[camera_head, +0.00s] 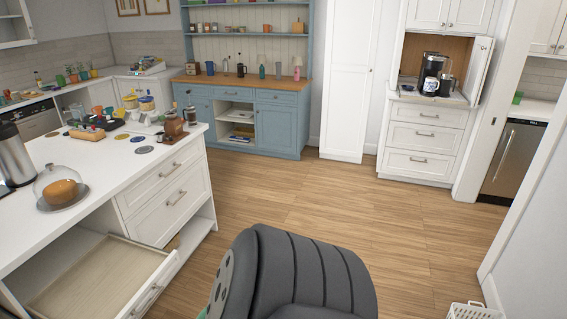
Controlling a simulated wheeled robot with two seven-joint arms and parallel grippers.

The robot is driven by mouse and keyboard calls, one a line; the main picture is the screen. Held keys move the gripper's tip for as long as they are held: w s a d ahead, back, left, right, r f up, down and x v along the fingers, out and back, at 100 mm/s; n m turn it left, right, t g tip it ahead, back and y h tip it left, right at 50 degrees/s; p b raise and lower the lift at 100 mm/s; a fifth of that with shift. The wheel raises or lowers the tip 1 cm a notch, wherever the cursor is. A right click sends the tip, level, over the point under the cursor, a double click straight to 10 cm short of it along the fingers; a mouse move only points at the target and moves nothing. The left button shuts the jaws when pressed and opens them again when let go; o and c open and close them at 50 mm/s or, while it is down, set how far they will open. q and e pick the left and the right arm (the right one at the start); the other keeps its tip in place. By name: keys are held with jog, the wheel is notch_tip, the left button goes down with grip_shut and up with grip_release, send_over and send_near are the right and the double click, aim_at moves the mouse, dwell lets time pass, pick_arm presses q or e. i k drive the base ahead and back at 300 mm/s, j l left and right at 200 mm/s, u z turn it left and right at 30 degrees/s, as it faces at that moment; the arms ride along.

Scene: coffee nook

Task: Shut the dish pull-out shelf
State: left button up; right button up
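A wide, shallow pull-out shelf (88,284) with a pale wooden floor and white front stands open from the white island at the lower left. It looks empty, and the bottom of the frame cuts off part of it. Its front (157,284) carries a metal bar handle and faces right, toward the open floor. I see no label or dishes that mark it as the dish shelf. Neither of my grippers is in view.
The island top (95,165) holds a glass-domed loaf (61,191) and jars. Closed drawers (178,196) stand beside the open shelf. A blue hutch (288,125) and a coffee cabinet (424,138) are at the back. A white basket (472,311) lies lower right.

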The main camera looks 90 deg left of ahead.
aim_at(115, 278)
jog(key=u, duration=3.9)
